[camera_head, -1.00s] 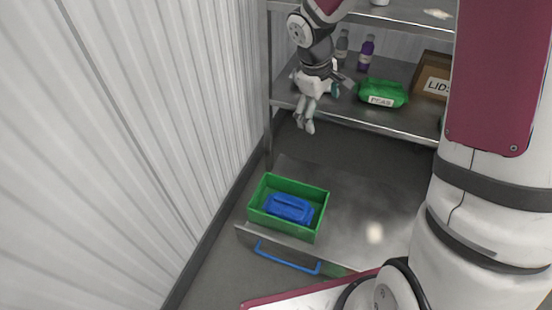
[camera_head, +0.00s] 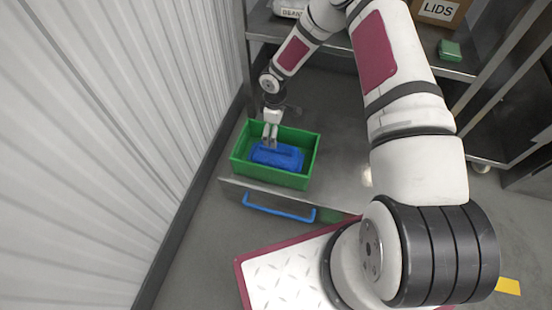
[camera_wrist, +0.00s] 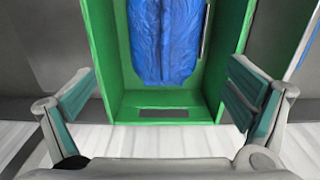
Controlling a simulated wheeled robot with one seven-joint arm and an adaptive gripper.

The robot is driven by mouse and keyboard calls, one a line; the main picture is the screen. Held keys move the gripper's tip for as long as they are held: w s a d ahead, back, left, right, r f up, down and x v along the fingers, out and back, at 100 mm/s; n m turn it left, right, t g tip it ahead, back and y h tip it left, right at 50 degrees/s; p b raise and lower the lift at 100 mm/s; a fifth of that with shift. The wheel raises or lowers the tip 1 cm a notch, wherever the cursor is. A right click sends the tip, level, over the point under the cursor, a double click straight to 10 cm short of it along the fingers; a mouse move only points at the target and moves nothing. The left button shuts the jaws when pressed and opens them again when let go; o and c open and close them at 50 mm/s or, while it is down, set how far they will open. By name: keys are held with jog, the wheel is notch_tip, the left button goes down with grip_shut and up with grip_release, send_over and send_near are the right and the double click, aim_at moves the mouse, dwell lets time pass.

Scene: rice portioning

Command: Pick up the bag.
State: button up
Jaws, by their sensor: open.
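A blue bag (camera_head: 280,157) lies inside a green crate (camera_head: 247,172) on a low metal surface. The bag also shows in the wrist view (camera_wrist: 166,42), inside the green crate (camera_wrist: 120,75). My gripper (camera_head: 269,143) reaches down at the crate's back left, over the bag's left end. In the wrist view my gripper (camera_wrist: 160,105) is open and empty. Its two fingers are wide apart, with the crate's end wall and the near end of the bag showing beyond them.
A blue handle (camera_head: 280,209) runs along the front of the metal drawer (camera_head: 340,207). A shelf behind holds a LIDS box (camera_head: 440,12), a green item (camera_head: 450,50) and a BEANS bag (camera_head: 290,8). A corrugated wall (camera_head: 100,140) stands close on the left.

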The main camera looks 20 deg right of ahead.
aim_at(276, 149)
notch_tip(276, 149, down, 6)
jog(key=shift+r+b, duration=0.1)
jog(key=shift+b, duration=0.7)
jog(key=f+b, duration=0.1)
jog(key=f, duration=0.1)
jog(key=s+f+b, duration=0.1)
jog(key=f, duration=0.1)
jog(key=shift+s, duration=0.1)
jog(key=shift+f+b, duration=0.35)
jog(key=shift+f, duration=0.25)
jog(key=shift+c, duration=0.2)
jog(key=c, duration=2.2)
